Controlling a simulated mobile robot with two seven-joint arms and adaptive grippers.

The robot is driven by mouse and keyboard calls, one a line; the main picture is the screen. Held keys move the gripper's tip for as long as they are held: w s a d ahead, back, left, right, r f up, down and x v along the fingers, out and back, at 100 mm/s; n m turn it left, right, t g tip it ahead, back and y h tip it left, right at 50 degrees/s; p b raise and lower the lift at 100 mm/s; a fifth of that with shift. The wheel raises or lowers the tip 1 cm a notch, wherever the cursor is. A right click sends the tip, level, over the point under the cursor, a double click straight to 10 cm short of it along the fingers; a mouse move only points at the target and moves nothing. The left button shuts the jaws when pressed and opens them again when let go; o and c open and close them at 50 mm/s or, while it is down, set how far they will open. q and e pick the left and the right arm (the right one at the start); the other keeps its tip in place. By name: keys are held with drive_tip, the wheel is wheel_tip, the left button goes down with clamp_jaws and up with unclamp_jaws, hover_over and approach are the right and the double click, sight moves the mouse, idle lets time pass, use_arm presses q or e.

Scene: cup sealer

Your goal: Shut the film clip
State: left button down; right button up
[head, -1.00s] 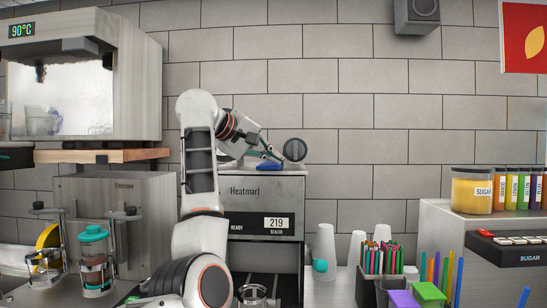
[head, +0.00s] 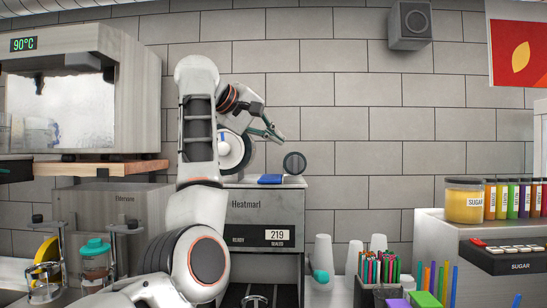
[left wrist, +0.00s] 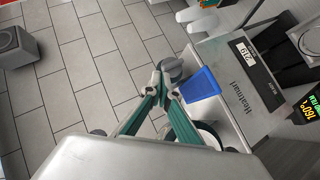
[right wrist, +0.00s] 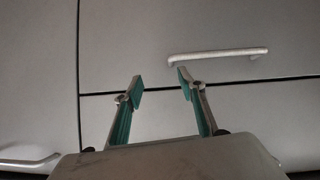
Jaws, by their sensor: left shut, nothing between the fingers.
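The sealer (head: 266,207), marked Heatmart, has a flat blue clip (head: 270,179) lying on its top; the clip also shows in the left wrist view (left wrist: 199,84). A white film roll (head: 232,151) stands behind my arm to the clip's left, partly hidden. My left gripper (head: 279,136) is shut and empty, above the clip and apart from it in the head view. In the left wrist view its tips (left wrist: 165,80) meet beside the blue clip. My right gripper (right wrist: 160,82) is open and empty in front of grey cabinet fronts, outside the head view.
A dark round knob (head: 294,163) sits at the sealer's right top edge. A heated cabinet (head: 85,90) is at the left. The wall above the sealer is clear.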

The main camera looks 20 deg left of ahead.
use_arm(q)
drive_tip(key=shift+s+r, duration=0.9)
drive_tip(key=shift+r, duration=0.05)
use_arm(e)
drive_tip(key=shift+f, duration=0.3)
drive_tip(key=shift+s, duration=0.15)
